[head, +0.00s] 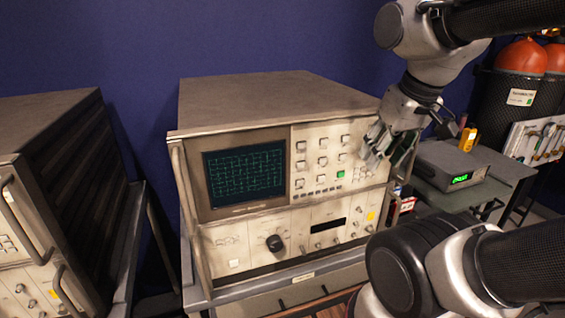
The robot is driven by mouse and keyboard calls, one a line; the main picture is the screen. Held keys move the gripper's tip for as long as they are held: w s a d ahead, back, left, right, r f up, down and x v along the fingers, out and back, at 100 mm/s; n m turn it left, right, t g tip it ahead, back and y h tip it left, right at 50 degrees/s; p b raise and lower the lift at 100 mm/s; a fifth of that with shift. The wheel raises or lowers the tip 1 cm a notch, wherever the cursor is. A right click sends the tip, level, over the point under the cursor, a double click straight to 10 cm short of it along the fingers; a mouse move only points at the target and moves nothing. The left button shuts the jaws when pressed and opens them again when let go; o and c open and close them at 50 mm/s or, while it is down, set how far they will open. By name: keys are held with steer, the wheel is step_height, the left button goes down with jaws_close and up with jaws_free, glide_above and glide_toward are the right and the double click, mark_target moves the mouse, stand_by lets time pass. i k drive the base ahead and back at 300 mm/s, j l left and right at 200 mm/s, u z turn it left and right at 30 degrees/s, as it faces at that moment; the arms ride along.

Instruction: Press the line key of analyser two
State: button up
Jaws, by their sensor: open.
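A beige analyser (275,91) with a lit green grid screen (245,174) stands in the middle of the head view. I cannot read a number on it, so I cannot tell for certain that it is analyser two. I cannot read which is the line key. My gripper (378,150) is open and empty at the upper right of the face, hiding part of that edge. Contact with the panel cannot be told.
Another beige instrument (50,125) with handles stands at the left. A grey box (452,165) with a green display sits on a bench at the right, with a yellow meter (467,139) behind it. A dark bin (505,95) holds orange balls. Metal handles flank the analyser's face.

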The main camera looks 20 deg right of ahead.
mark_target(234, 262)
steer(key=k+j+z, duration=0.2)
steer(key=j, duration=0.15)
steer(key=j+z, duration=0.2)
steer(key=j, duration=0.15)
steer(key=k+j+z, duration=0.2)
steer(key=j+z, duration=0.3)
steer(key=j, duration=0.25)
steer(key=k+j+z, duration=0.45)
steer(key=j, duration=0.25)
steer(key=k+j+z, duration=0.35)
steer(key=j+z, duration=0.15)
steer(key=k+j+z, duration=0.5)
